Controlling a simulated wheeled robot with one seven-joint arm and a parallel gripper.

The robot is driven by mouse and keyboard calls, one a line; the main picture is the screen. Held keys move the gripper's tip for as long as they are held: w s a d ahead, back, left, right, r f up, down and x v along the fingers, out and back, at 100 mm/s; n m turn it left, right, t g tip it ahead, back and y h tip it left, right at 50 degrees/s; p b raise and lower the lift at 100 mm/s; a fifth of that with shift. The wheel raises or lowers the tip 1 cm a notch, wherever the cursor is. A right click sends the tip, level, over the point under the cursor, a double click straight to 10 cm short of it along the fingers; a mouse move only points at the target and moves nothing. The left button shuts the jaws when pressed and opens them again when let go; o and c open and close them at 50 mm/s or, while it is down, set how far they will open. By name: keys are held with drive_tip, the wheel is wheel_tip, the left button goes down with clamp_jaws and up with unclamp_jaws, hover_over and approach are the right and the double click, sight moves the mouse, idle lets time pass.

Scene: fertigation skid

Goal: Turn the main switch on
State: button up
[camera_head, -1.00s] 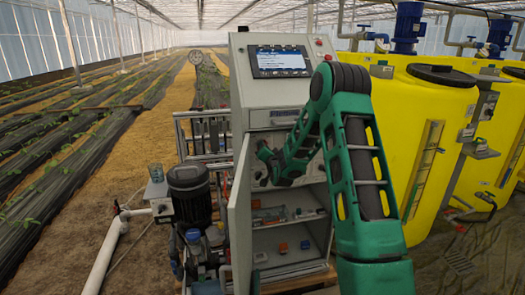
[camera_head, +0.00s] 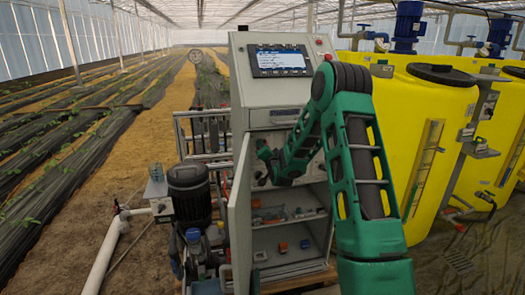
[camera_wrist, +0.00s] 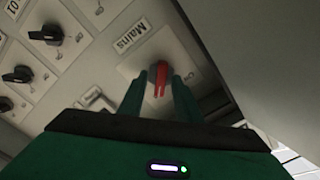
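The main switch (camera_wrist: 161,76) is a red handle on a grey square plate, with the label "Mains" (camera_wrist: 131,36) beside it in the wrist view. Its handle lies roughly upright in that picture. My gripper (camera_wrist: 159,90) has its two dark green fingers apart, one on each side of the red handle. A gap shows between the fingers and the handle, so I see no firm grip. In the head view my arm reaches into the open grey cabinet (camera_head: 272,118); the switch is hidden there by my arm and the cabinet door (camera_head: 240,215).
Several black rotary knobs (camera_wrist: 50,34) sit on the panel left of the switch. A large grey surface (camera_wrist: 265,45) closes off the right side of the wrist view. Yellow tanks (camera_head: 415,120) stand right of the cabinet, a black pump motor (camera_head: 190,190) to its left.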

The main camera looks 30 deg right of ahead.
drive_tip(key=v, duration=1)
drive_tip(key=shift+s+a, duration=0.15)
drive_tip(key=shift+s, duration=0.15)
drive_tip(key=s+a+n+g+y, duration=0.1)
drive_tip(key=s+g, duration=0.4)
drive_tip(key=s, duration=1.1)
drive_tip(key=s+a+r+n+g+y, duration=0.1)
drive_tip(key=s+a+g, duration=0.4)
drive_tip(key=s, duration=1.2)
drive_tip(key=s+a+r+n+g+y, duration=0.1)
drive_tip(key=s+g, duration=0.6)
drive_tip(key=s, duration=0.9)
drive_tip(key=a+n+y, duration=0.1)
drive_tip(key=n+y, duration=0.1)
drive_tip(key=n, duration=0.1)
drive_tip(key=shift+s+a, duration=0.2)
drive_tip(key=shift+a, duration=0.2)
